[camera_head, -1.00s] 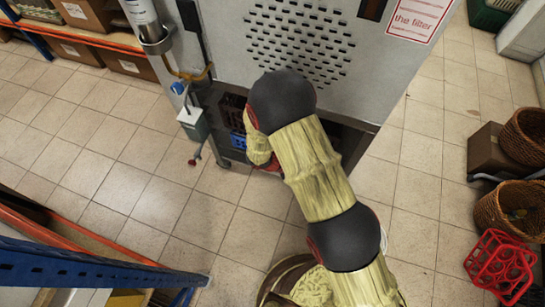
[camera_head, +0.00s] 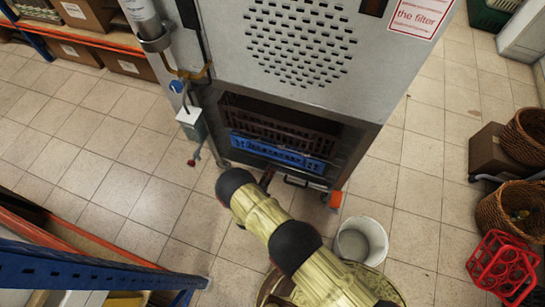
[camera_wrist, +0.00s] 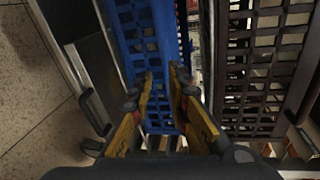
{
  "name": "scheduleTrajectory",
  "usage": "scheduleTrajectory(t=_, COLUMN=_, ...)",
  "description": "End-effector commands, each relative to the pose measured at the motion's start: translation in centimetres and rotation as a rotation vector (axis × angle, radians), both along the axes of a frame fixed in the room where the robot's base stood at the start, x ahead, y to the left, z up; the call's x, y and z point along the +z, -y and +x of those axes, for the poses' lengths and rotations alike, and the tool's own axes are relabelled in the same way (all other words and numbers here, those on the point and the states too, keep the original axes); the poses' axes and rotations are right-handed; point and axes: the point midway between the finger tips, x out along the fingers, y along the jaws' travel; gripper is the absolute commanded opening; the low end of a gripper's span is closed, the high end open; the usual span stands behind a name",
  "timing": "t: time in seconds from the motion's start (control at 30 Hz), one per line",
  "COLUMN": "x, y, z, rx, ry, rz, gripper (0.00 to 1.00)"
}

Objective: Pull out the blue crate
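The blue crate (camera_head: 278,153) sits in the open lower bay of the grey machine, below a dark brown crate (camera_head: 280,125). In the wrist view the blue crate (camera_wrist: 150,35) runs up the middle, with its lattice side facing me. My gripper (camera_wrist: 163,75) points at its near end. The two yellow-and-dark fingers are apart, with blue lattice visible between and beyond their tips. I cannot tell whether either finger touches the crate. In the head view my arm largely hides the gripper, low in front of the bay.
The brown crate (camera_wrist: 265,60) is close beside the fingers in the wrist view. A white bucket (camera_head: 361,241) stands on the floor right of my arm. Red bottle crate (camera_head: 502,265) and baskets are at right. Floor at left is clear.

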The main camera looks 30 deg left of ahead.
Motion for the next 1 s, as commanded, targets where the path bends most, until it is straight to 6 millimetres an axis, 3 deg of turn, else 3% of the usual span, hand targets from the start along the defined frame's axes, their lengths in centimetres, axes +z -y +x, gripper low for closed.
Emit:
scheduleTrajectory(t=0.2, x=0.7, y=-2.0, z=0.3, rx=0.087, ry=0.037, rz=-0.115, gripper=0.17)
scheduleTrajectory(t=0.37, x=0.3, y=-2.2, z=1.8, rx=0.087, ry=0.039, rz=-0.121, gripper=0.17)
scheduleTrajectory(t=0.7, x=-0.7, y=-2.7, z=6.6, rx=0.086, ry=0.038, rz=-0.119, gripper=0.17)
scheduleTrajectory(t=1.0, x=-0.8, y=-2.9, z=7.9, rx=0.088, ry=0.037, rz=-0.12, gripper=0.17)
